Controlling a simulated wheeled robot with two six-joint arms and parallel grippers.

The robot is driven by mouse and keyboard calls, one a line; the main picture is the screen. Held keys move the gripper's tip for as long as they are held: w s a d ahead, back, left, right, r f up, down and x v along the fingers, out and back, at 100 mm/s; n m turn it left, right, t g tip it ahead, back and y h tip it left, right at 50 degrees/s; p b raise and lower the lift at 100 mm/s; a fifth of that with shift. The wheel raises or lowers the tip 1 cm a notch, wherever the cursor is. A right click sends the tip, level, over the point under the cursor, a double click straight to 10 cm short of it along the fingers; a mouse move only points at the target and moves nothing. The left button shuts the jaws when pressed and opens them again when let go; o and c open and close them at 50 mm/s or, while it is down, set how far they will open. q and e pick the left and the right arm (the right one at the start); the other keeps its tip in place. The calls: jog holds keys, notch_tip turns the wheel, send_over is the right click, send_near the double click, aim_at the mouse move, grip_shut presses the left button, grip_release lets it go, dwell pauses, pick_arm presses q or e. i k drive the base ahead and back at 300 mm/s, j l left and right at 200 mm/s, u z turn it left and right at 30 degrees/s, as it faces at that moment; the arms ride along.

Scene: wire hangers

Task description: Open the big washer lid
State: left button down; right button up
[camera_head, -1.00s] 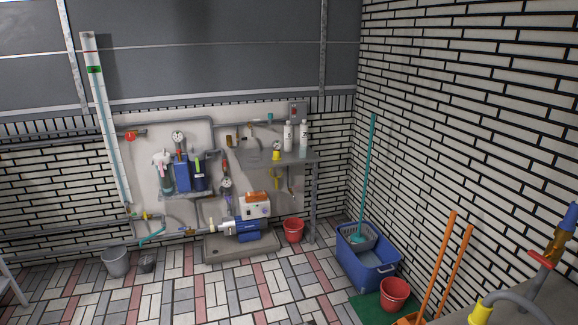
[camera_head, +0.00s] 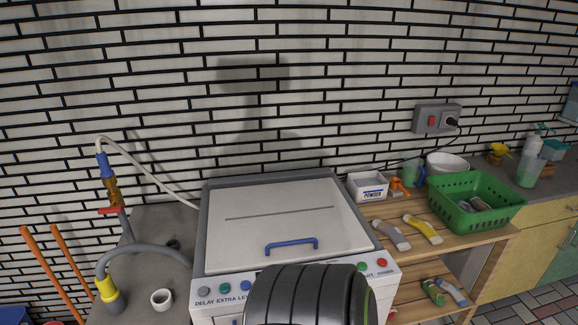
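The big washer (camera_head: 212,285) stands in front of me against the brick wall. Its lid (camera_head: 270,205) is closed and lies flat on top. A blue handle (camera_head: 291,245) sits near the lid's front edge. Colored buttons and printed words run along the front panel, partly hidden by a dark ribbed part in the foreground that looks like mine. Neither of my grippers shows in the head view.
A grey counter with a pipe, a red-handled valve (camera_head: 108,210) and a white cup (camera_head: 161,299) is left of the washer. On the right, a wooden shelf holds a powder box (camera_head: 367,187), brushes and a green basket (camera_head: 476,203). The wall is close behind.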

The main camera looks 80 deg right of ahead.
aim_at(259, 226)
jog(key=z, duration=2.5)
